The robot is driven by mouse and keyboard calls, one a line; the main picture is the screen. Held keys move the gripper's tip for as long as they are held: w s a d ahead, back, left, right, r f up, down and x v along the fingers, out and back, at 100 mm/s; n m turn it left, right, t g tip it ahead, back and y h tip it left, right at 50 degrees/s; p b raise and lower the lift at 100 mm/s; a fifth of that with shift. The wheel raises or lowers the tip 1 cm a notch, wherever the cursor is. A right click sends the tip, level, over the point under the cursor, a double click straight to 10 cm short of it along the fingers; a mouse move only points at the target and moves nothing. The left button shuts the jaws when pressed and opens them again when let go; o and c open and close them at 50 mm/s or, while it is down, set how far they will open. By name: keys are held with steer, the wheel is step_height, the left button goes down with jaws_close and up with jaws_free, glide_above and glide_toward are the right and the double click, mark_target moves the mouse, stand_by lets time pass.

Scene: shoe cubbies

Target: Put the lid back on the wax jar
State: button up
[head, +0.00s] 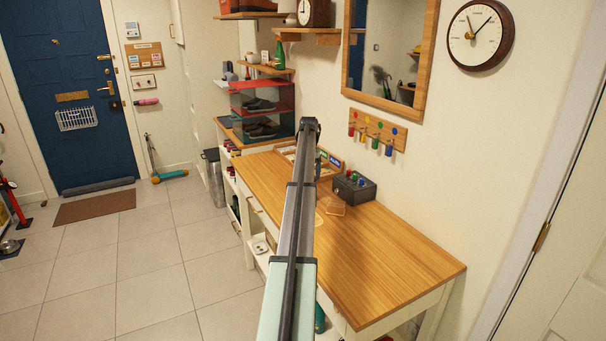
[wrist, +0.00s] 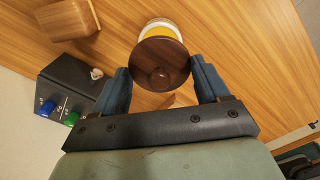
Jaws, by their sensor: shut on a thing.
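In the wrist view my gripper (wrist: 160,65) is shut on a round dark brown lid (wrist: 160,64) with a small knob, one blue finger at each side. The wax jar (wrist: 161,26) shows just past the lid's far edge as a pale rim and a yellow part. The lid covers much of the jar in this view. I cannot tell how high the lid is above the tabletop, or whether it touches the jar. In the head view my arm hides the gripper, and I cannot make out the jar or lid.
The wooden tabletop (head: 385,262) is clear at its near right. A dark box with coloured knobs (head: 354,188) stands against the wall; it also shows in the wrist view (wrist: 65,90), near a wooden block (wrist: 69,18). A glass-sided shoe case (head: 262,108) stands beyond.

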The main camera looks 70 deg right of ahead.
steer(key=shift+f, duration=3.05)
steer(key=shift+f, duration=0.15)
steer(key=o, duration=1)
steer(key=shift+r, duration=3.55)
steer(key=shift+c, duration=0.3)
